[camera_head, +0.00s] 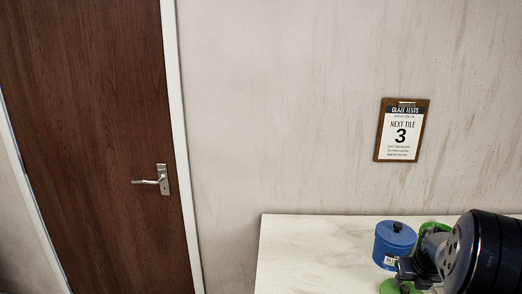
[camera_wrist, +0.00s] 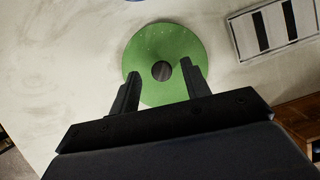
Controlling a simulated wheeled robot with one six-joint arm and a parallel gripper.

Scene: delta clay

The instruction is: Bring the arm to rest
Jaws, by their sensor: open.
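My gripper (camera_wrist: 160,78) shows in the wrist view with its two dark fingers spread apart and nothing held between them. Beyond the fingertips is a round green lid-like thing (camera_wrist: 165,42) with a dark knob (camera_wrist: 161,71) at its centre. The knob appears between the fingers in the picture; I cannot tell how far below them it is. In the head view my dark arm (camera_head: 482,255) fills the lower right corner, above the table, and partly hides green things (camera_head: 392,288) there. The fingers are not clear in that view.
A pale marble-look table (camera_head: 310,250) stands against the wall; its left part is bare. A blue lidded jar (camera_head: 394,245) stands beside my arm. A striped black-and-white panel (camera_wrist: 277,28) lies right of the green thing. A clipboard (camera_head: 402,130) reading "NEXT TILE 3" hangs above. A brown door (camera_head: 95,140) is at left.

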